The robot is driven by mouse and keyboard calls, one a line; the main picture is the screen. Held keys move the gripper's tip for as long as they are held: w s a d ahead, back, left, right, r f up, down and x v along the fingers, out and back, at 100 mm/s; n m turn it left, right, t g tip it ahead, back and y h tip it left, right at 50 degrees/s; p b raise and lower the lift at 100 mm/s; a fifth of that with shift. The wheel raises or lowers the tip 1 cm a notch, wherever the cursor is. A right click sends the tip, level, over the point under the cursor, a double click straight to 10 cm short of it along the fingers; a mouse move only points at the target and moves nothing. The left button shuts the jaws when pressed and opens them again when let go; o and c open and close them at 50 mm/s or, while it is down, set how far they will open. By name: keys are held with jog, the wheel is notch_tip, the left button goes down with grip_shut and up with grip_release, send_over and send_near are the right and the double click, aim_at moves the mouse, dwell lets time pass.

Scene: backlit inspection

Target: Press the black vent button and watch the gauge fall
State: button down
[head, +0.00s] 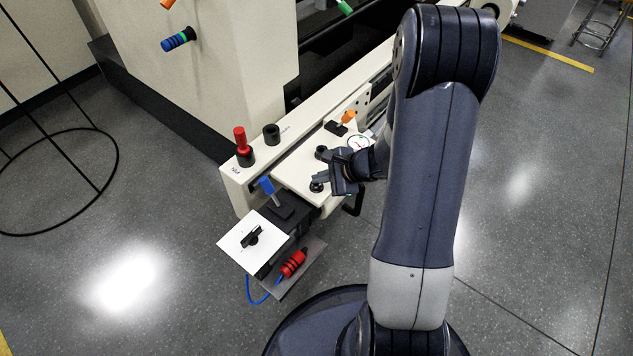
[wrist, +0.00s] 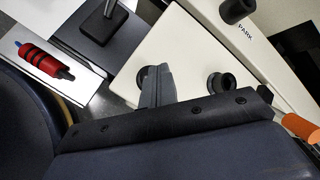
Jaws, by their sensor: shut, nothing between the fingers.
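A cream panel (head: 298,169) carries two round black buttons. The nearer button (head: 316,187) sits by the panel's front edge, just below my gripper (head: 320,175) in the head view. The farther button (head: 321,152) is above it. I read no label saying which is the vent. My gripper is shut and empty; in the wrist view its fingers (wrist: 157,86) overlap and partly hide the left button (wrist: 143,75). I cannot tell whether they touch it. The other button (wrist: 221,85) is clear to the right. A white round gauge (head: 357,141) shows behind my wrist, partly hidden; its reading is unclear.
A blue lever (head: 267,186) and a white plate with a black rotary switch (head: 252,237) stand in front of the panel. A red cylindrical fitting (head: 294,263) lies below. A red knob (head: 240,143), a black knob (head: 271,134) and an orange lever (head: 348,117) stand around the panel.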

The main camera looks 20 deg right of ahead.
aim_at(320, 185)
jog(key=shift+r+p, duration=0.4)
jog(key=shift+r, duration=0.35)
notch_tip(320, 185, up, 5)
jog(key=p, duration=0.3)
jog(key=shift+p, duration=0.4)
jog(key=shift+a, duration=0.1)
dwell(0.4)
